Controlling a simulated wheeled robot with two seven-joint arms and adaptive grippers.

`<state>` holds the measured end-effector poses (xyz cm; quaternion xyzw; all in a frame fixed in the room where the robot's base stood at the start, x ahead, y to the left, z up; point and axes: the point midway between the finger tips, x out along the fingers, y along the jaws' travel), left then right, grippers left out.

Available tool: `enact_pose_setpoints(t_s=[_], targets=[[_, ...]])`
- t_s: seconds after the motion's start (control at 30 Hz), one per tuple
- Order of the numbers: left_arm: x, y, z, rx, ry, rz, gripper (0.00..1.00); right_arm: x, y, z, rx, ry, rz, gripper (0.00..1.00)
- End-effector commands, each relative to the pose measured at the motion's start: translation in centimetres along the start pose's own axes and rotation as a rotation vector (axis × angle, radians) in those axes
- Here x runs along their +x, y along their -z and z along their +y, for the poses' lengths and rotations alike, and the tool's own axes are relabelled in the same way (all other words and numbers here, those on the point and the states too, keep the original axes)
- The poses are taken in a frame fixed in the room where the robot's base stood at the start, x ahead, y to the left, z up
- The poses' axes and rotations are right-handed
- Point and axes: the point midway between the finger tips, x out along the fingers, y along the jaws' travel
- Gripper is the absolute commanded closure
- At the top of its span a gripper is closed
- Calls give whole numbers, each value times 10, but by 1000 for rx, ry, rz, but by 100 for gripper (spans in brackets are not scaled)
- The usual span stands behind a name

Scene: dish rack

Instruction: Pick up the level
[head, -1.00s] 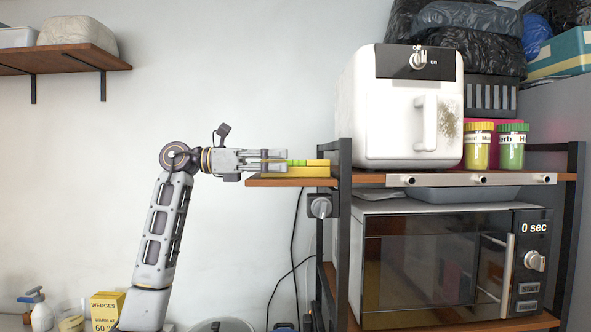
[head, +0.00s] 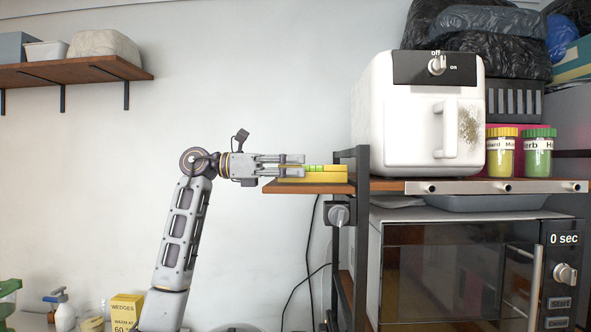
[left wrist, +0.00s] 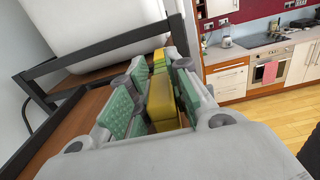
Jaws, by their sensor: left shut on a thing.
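The yellow level (head: 335,175) with a small green part lies on the wooden side shelf (head: 300,188), left of the black rack frame. My left gripper (head: 292,166) comes in level from the left and is shut on the level's left part. In the left wrist view, the yellow level (left wrist: 160,98) sits between the green-padded fingers of the left gripper (left wrist: 157,100). The level appears to be at the shelf surface; I cannot tell whether there is a gap under it. My right gripper is not in view.
A white air fryer (head: 425,120) stands on the rack right of the level, behind a black frame post (head: 361,170). A microwave (head: 450,270) is below. Jars (head: 500,155) stand farther right. Free air lies left of the side shelf.

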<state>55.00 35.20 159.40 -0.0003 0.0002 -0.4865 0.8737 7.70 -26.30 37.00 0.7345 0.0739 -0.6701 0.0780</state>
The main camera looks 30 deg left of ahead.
Motion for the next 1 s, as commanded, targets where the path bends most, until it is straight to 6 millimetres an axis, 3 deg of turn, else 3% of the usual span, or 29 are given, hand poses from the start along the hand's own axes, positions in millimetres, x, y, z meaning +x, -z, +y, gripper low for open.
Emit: enact_pose_setpoints(t_s=[1.0], targets=[[0, -87, 0, 1, 0, -1, 100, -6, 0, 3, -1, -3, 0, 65]])
